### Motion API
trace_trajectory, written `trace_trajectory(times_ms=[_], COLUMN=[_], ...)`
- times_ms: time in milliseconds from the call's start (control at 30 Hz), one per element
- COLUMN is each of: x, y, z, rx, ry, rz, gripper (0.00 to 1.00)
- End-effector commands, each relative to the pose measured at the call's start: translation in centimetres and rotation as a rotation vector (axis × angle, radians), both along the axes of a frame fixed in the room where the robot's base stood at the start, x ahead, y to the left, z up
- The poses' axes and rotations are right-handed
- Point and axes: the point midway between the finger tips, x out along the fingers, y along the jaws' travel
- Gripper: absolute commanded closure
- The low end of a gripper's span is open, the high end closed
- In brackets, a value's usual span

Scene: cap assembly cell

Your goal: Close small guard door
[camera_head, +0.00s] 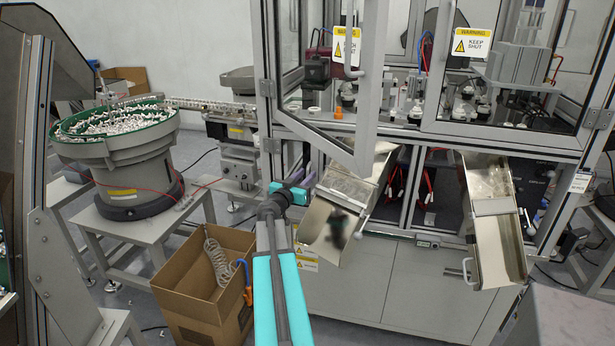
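The small guard door (371,85) is a grey-framed clear panel on the left of the machine's front. It stands swung outward, hinged on its left side, with its free edge toward me. It bears a yellow and white "WARNING KEEP SHUT" sign (346,46) and a vertical grey handle (353,40). My teal and dark arm reaches up from the bottom. My gripper (301,184) is below the door's lower edge, left of the left chute, and appears apart from the door. Its fingers are too small and unclear to show whether they are open or shut.
Two metal chutes, left (340,205) and right (494,225), jut from the machine's front. The neighbouring guard door (430,75) looks shut. A cardboard box (205,300) with a coiled hose stands at lower left, near a bowl feeder (118,160) on a table.

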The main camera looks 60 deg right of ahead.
Motion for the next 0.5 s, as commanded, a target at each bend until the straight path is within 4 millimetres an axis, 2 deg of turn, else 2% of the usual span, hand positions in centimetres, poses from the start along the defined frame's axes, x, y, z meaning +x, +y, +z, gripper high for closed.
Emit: trace_trajectory(times_ms=[500], x=[-0.1], y=[5.9], z=[-0.1], rx=[-0.001], ry=[-0.001], rz=[0.003], gripper=[0.72])
